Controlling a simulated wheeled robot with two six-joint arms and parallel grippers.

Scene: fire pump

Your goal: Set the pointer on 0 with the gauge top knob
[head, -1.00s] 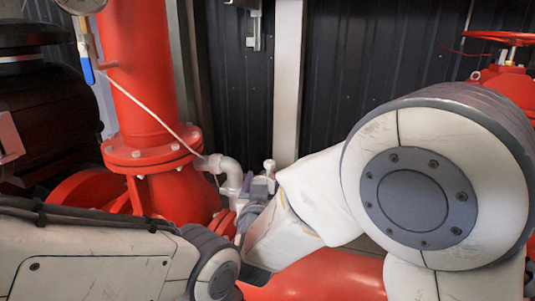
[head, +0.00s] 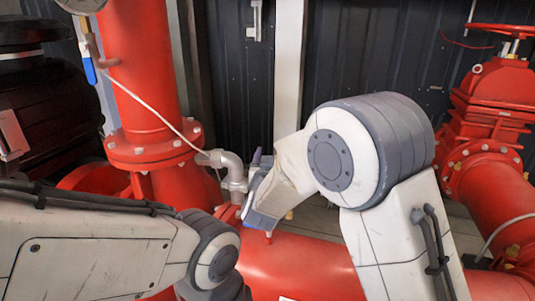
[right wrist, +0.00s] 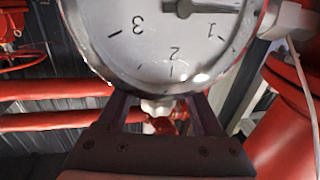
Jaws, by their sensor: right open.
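In the right wrist view the round white-faced gauge (right wrist: 172,48) fills the top and is upside down, with 3, 2 and 1 showing. Its dark pointer (right wrist: 212,8) points right, past the 1 on the side away from the 2; the 0 is out of frame. The pale top knob (right wrist: 158,106) sits under the rim, between the fingers of my right gripper (right wrist: 162,112). The gripper is open, with a finger on each side; contact cannot be told. In the head view my right gripper (head: 257,166) is mostly hidden by my own arm. My left gripper is not visible.
A grey elbow pipe (head: 232,166) stands just left of my right gripper. A tall red pipe (head: 146,75) with a thin white cable rises behind it. A red horizontal pipe (head: 300,262) runs below. A red handwheel valve (head: 500,95) stands at the right.

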